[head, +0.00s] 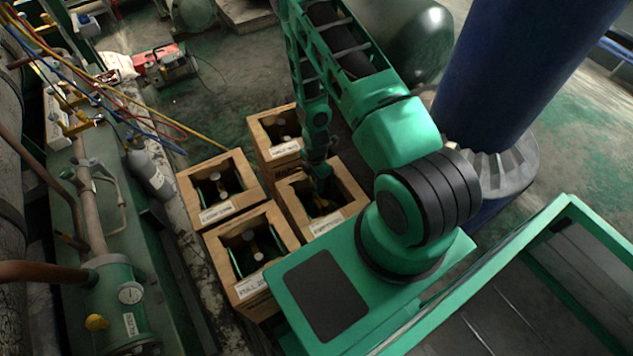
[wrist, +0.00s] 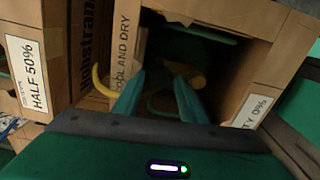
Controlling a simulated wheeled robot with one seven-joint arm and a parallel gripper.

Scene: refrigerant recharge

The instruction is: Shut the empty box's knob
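The empty box (head: 290,203) is an open-topped cardboard box at the right of a cluster, with a label reading "EMPTY". In the wrist view its label (wrist: 252,112) ends in "TY 0%". My gripper (head: 320,178) reaches down into this box. In the wrist view its two teal fingers (wrist: 160,80) are apart, pointing into the dark interior. A yellow part (wrist: 197,78), perhaps the knob, shows just beyond the right fingertip. Another yellow curved piece (wrist: 100,82) shows left of the left finger. I cannot tell whether the fingers touch the knob, which is mostly hidden.
The half box (wrist: 40,75) adjoins on the left in the wrist view. The full box (head: 228,250) and another box (head: 190,186) stand close by, each holding a cylinder. A thick blue column (head: 520,75) stands right of my arm. Green pipework (head: 110,290) lines the left.

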